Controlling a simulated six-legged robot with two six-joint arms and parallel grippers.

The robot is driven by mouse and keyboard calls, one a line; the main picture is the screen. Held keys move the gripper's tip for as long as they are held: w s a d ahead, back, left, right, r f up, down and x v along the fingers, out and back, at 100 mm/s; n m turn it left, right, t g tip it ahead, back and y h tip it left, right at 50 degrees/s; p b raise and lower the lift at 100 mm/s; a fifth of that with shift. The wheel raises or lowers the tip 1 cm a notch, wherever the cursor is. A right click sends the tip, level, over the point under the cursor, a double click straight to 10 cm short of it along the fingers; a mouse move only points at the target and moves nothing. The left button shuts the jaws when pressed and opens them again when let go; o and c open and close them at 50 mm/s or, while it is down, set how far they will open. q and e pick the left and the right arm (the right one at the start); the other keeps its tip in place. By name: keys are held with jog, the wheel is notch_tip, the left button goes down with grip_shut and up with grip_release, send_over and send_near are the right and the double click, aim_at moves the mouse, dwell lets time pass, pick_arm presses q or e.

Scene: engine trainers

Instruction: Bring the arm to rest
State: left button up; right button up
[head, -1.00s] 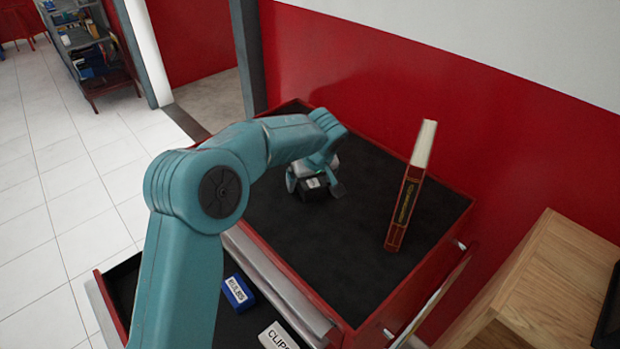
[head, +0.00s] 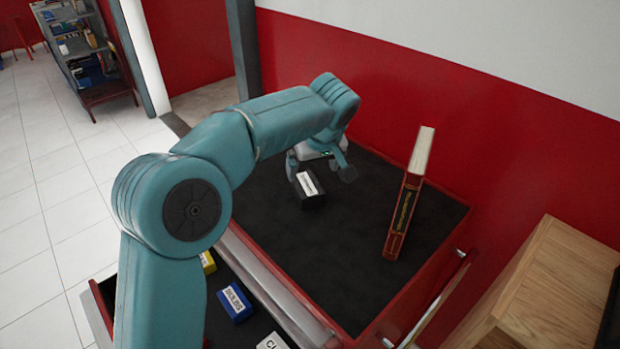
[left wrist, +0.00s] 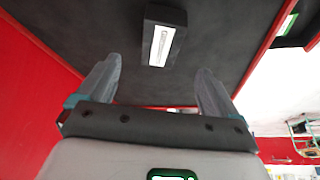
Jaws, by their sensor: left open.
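My left gripper (head: 321,168) is open and empty above the black top of the red cabinet. A small black box (head: 310,201) with a white label lies on that top, just below the gripper in the head view. In the left wrist view the black box (left wrist: 160,52) lies beyond the two spread fingertips (left wrist: 158,72), apart from them. The print on its label is too small to read. My right gripper is not in view.
A red-brown book (head: 404,205) stands upright on the cabinet top (head: 350,275). An open drawer at the front holds a blue box (head: 235,303), a yellow box (head: 207,261) and a white-labelled box (head: 272,342). A wooden cabinet (head: 550,290) stands at the right. A red wall is behind.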

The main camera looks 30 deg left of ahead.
pick_arm(q)
jog(key=shift+v, duration=1)
